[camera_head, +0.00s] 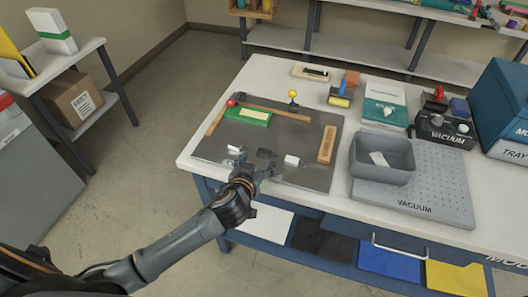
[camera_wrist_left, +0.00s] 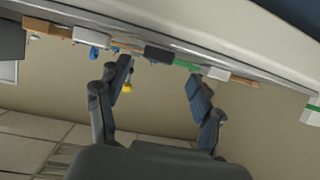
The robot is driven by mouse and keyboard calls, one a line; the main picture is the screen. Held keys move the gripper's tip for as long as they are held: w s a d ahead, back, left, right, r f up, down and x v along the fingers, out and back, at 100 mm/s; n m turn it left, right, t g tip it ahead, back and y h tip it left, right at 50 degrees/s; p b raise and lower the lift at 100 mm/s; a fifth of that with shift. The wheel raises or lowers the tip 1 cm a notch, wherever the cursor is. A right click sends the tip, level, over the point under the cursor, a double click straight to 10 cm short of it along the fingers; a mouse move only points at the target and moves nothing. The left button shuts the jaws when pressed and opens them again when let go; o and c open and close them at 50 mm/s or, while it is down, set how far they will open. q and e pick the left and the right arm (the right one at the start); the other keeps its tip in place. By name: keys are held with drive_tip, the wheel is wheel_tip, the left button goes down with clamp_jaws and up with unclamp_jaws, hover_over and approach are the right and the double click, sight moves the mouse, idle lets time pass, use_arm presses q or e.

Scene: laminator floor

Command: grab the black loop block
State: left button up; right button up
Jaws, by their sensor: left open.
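The black loop block (camera_head: 264,152) is a small dark piece on the dark grey mat (camera_head: 300,178), close to my left gripper. In the left wrist view the black block (camera_wrist_left: 158,53) shows beyond the gap between my fingertips; its loop is not clear. My left gripper (camera_head: 252,166) is open and empty, low over the near part of the mat. Its two spread fingers also show in the wrist view (camera_wrist_left: 160,74). I cannot tell how far the fingertips are from the block. My right gripper is not in view.
White blocks lie left (camera_head: 235,149) and right (camera_head: 291,160) of the black one. A wooden block (camera_head: 327,145) lies at the mat's right. Behind are a green block (camera_head: 248,115), wooden strips and a yellow-topped knob (camera_head: 292,95). A grey bin (camera_head: 360,165) stands right.

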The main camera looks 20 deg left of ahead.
sight(264, 152)
use_arm(q)
drive_tip(key=shift+p+x, duration=0.5)
drive_tip(key=shift+x, duration=1.85)
drive_tip(key=shift+d+r, duration=0.2)
drive_tip(key=shift+c, duration=0.2)
drive_tip(key=c, duration=1)
